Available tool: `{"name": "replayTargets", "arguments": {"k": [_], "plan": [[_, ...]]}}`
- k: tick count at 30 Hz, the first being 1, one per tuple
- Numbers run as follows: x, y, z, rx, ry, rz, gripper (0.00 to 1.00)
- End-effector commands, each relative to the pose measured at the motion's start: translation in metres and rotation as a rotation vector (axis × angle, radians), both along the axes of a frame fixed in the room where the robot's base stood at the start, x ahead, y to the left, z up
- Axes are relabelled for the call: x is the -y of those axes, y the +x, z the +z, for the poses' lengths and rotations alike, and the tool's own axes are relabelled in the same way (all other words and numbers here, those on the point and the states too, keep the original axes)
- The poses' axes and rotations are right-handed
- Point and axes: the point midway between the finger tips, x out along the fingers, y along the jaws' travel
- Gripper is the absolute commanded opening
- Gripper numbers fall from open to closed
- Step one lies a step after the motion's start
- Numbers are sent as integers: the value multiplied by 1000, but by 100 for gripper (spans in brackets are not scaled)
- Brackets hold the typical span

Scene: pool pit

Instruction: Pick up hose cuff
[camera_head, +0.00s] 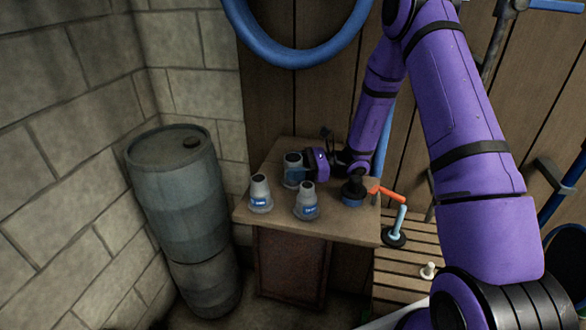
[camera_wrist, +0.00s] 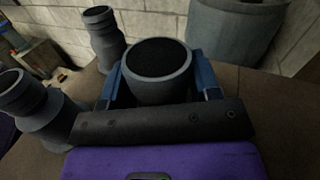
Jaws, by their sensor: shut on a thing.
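A grey hose cuff (camera_head: 293,160) with a dark open top is at the back of the small wooden table, at the tip of my gripper (camera_head: 303,170). In the wrist view the cuff (camera_wrist: 157,88) stands between the two blue fingers of my gripper (camera_wrist: 158,84), which are shut on it. Its lower part is hidden there, and I cannot tell if it touches the table. Two more grey cuffs with blue labels, one on the left (camera_head: 260,194) and one nearer the middle (camera_head: 306,201), stand upright on the table. Two other cuffs show in the wrist view.
The wooden table (camera_head: 345,228) has a dark and blue round item (camera_head: 353,190) on its right. A grey barrel (camera_head: 187,200) stands to the left. A blue hose (camera_head: 293,58) hangs above.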

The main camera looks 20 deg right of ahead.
Motion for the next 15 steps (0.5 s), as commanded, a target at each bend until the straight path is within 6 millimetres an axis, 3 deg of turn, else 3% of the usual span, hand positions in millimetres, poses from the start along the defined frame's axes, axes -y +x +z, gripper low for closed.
{"name": "replayTargets", "arguments": {"k": [8,15], "plan": [[0,0,5,1,-1,-1,31],[1,0,32,5,-3,-2,31]]}}
